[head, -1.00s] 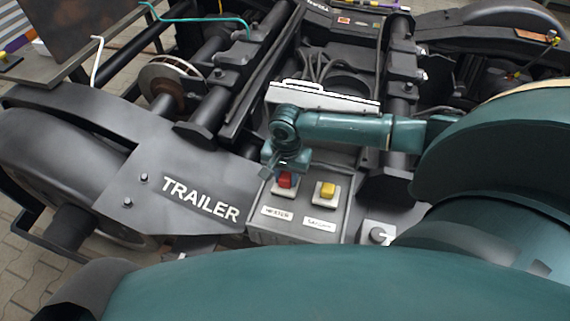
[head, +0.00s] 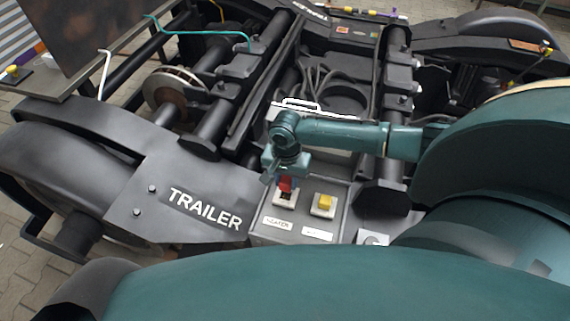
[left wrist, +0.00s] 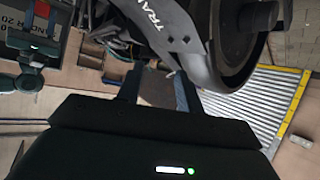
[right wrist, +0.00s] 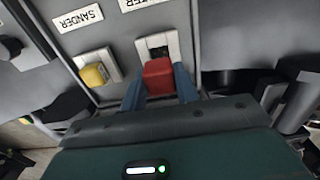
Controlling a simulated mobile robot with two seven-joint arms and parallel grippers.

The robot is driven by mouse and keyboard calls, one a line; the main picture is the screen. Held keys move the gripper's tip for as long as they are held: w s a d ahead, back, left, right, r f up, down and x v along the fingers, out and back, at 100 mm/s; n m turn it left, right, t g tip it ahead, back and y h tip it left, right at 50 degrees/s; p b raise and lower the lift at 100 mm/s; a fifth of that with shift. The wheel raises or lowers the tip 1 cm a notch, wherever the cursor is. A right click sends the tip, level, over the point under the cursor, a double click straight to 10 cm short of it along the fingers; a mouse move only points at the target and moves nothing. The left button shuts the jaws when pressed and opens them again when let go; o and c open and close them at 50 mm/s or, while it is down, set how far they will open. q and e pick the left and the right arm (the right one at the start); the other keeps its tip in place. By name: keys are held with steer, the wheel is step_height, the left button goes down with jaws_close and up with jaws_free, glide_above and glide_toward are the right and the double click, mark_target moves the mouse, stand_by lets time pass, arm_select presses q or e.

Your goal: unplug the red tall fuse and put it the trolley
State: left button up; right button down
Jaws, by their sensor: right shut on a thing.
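The red fuse (head: 286,184) is between the fingers of my right gripper (head: 283,174) in the head view. My right gripper is shut on it. In the right wrist view the red fuse (right wrist: 158,76) sits between the two blue fingers. The pale socket (right wrist: 157,46) behind it shows a dark opening, and the fuse appears raised out of it. My left gripper (left wrist: 156,92) shows only in the left wrist view, with its fingers apart and nothing seen between them. I cannot identify the trolley for sure; a flat metal surface (head: 45,92) stands at the upper left.
A yellow fuse (head: 324,201) sits in its socket right of the red one, on the grey box (head: 297,229). The dark bogie frame marked TRAILER (head: 205,208) lies to the left. Pipes and a teal cable (head: 205,33) rise behind it.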

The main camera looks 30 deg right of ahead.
steer(key=shift+r+p, duration=1)
steer(key=shift+p, duration=0.2)
